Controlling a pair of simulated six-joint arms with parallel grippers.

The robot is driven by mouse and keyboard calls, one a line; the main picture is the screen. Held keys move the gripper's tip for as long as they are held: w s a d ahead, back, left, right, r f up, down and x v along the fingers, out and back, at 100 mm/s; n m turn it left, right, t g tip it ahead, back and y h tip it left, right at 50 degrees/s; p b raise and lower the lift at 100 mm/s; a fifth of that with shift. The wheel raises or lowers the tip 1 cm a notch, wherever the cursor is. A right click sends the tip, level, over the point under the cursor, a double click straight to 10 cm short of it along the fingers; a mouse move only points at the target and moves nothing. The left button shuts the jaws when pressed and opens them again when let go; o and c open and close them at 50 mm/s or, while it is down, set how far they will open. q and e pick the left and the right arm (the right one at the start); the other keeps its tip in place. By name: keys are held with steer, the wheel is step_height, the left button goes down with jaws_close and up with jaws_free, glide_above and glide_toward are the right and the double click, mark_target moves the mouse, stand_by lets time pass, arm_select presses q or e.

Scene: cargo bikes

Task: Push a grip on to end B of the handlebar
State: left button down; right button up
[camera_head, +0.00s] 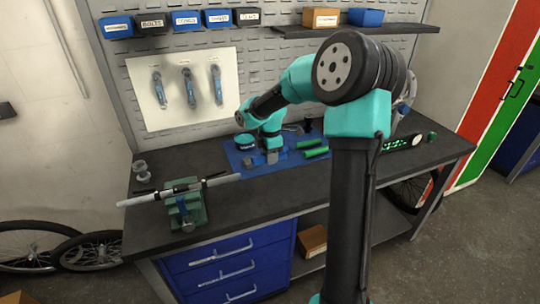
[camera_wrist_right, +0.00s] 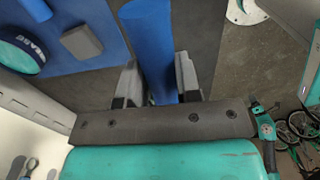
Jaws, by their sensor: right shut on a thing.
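The handlebar (camera_head: 215,182) is a pale tube with dark parts near its middle, held in a green vise (camera_head: 186,212) at the front left of the bench. I cannot read which end is B. My right gripper (camera_wrist_right: 160,80) is shut on a blue grip (camera_wrist_right: 150,35), with one finger on each side of it. In the head view my right gripper (camera_head: 272,156) is over the blue mat (camera_head: 236,157), to the right of the handlebar and apart from it. Two green grips (camera_head: 315,147) lie on the mat's right side. My left gripper is not in view.
A round teal-lidded tin (camera_head: 245,142) and a grey block (camera_wrist_right: 80,38) are on the mat. A device with green lights (camera_head: 402,143) is at the bench's right. Small clear pieces (camera_head: 142,172) stand at the left. Bare bench lies in front of the mat.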

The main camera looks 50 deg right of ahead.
steer(key=shift+f, duration=0.15)
steer(key=shift+w+a+f, duration=0.15)
steer(key=shift+a+f, duration=0.15)
steer(key=shift+f, duration=0.45)
steer(key=shift+w+a+f, duration=0.1)
steer(key=shift+a+f, duration=0.15)
steer(key=shift+f, duration=0.55)
steer(key=shift+w+a+f, duration=0.15)
steer(key=shift+a+f, duration=0.15)
steer(key=shift+f, duration=0.45)
steer(key=shift+w+a, duration=0.85)
steer(key=shift+a, duration=0.85)
steer(key=shift+w+a, duration=0.85)
steer(key=shift+a, duration=0.9)
steer(key=shift+w+a, duration=0.85)
steer(key=shift+a, duration=0.85)
stand_by(0.4)
